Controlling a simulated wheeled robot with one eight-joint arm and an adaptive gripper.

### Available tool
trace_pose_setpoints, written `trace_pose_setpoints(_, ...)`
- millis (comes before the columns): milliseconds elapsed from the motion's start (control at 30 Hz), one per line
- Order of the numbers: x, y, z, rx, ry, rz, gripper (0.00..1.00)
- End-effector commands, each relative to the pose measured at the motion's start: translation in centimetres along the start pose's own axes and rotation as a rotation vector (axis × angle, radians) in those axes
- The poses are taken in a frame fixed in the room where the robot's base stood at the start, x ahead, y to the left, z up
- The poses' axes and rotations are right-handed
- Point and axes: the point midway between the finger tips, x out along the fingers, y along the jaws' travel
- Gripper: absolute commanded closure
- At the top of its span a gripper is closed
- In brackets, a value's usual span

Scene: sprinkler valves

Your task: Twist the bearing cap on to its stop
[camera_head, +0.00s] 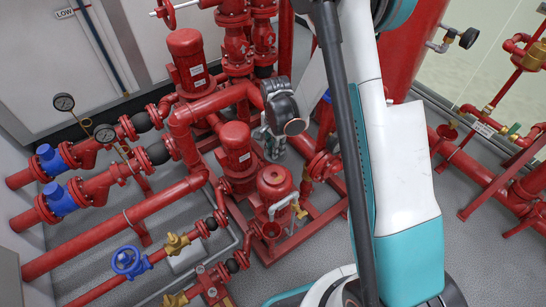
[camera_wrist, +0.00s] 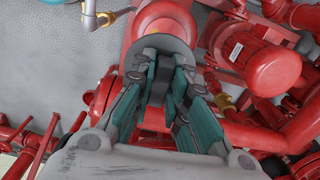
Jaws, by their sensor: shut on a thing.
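My gripper (camera_head: 272,146) reaches down among the red pumps in the head view. In the wrist view my gripper (camera_wrist: 165,58) has its two teal and grey fingers closed in on a round grey cap (camera_wrist: 168,40), which I take to be the bearing cap. The cap faces the camera at the end of a red cylindrical housing (camera_wrist: 160,14). The fingers cover its middle and part of its lower edge. I cannot make out the cap in the head view, and no stop is visible.
A red pump motor (camera_head: 236,150) stands close to the left of my gripper. A red rounded pump (camera_head: 274,183) is just below it. Another red motor (camera_wrist: 258,52) lies right of the fingers in the wrist view. Pipes with blue valves (camera_head: 60,197) run at the left.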

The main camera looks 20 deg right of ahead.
Motion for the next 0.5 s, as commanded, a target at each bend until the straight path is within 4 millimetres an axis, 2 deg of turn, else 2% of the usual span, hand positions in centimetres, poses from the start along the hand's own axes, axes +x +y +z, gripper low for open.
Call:
trace_pose_setpoints(33, 1.3, -0.3, -0.1, 0.092, 0.000, 0.000, 1.00)
trace_pose_setpoints(200, 3.8, -0.9, -0.3, 0.366, 0.000, 0.000, 1.00)
trace_pose_setpoints(333, 4.9, -1.1, -0.4, 0.489, 0.000, 0.000, 1.00)
trace_pose_setpoints(500, 5.4, -1.2, -0.4, 0.544, 0.000, 0.000, 1.00)
